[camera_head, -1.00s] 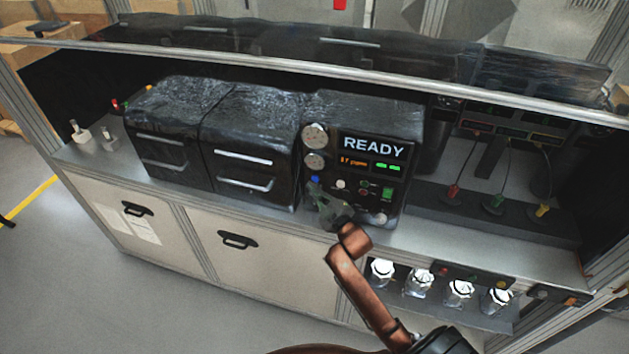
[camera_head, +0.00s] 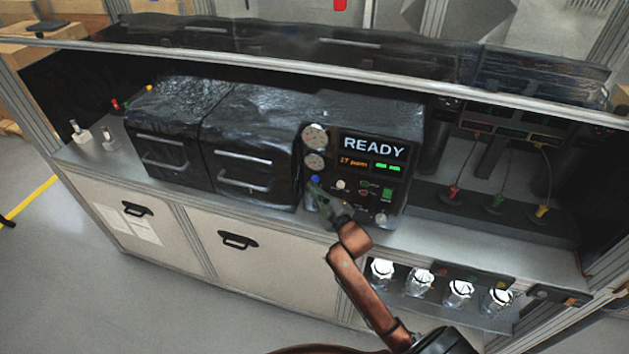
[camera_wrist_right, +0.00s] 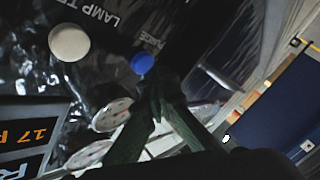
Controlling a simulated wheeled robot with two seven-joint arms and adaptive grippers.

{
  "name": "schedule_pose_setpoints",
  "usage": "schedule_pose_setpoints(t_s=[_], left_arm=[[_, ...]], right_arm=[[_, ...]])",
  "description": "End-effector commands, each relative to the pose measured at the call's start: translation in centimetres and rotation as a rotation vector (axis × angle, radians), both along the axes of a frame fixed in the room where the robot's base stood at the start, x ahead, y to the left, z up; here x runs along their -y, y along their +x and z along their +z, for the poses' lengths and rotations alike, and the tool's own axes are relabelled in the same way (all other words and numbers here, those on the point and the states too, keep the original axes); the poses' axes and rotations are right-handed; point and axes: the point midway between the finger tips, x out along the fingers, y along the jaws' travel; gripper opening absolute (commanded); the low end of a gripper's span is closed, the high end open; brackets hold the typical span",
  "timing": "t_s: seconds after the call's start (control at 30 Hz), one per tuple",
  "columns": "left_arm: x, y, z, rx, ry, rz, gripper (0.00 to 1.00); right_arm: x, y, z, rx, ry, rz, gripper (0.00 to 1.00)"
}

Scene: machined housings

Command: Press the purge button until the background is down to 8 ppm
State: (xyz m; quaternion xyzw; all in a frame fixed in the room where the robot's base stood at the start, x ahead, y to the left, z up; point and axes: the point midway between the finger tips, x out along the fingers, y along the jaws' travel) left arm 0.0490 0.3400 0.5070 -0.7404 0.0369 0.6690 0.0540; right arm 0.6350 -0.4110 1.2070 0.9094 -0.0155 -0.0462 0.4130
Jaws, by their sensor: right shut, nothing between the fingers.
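The black instrument panel (camera_head: 352,192) shows READY in white and an orange ppm readout (camera_head: 354,162); in the right wrist view the orange readout (camera_wrist_right: 42,133) begins with 17. The blue purge button (camera_head: 315,181) is at the panel's lower left. In the right wrist view the blue button (camera_wrist_right: 143,64) stands beside its partly covered label. My right gripper (camera_head: 322,196) is shut and empty, its tips (camera_wrist_right: 156,86) close at the button; I cannot tell whether they touch it. My left gripper is not in view.
A white button (camera_wrist_right: 69,42) labelled LAMP TE... is near the blue one. Two round gauges (camera_head: 314,137) are above it. A glass sash (camera_head: 300,62) crosses above the bench. Jars (camera_head: 420,282) stand on the shelf below right.

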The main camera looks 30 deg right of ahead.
Motion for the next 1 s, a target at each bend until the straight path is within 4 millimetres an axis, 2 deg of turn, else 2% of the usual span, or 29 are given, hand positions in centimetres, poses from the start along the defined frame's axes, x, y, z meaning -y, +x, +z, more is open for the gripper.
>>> schedule_pose_setpoints(t_s=[1.0], left_arm=[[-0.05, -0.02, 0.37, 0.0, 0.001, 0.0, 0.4]], right_arm=[[0.82, 0.73, 0.03, 0.0, 0.0, 0.0, 0.0]])
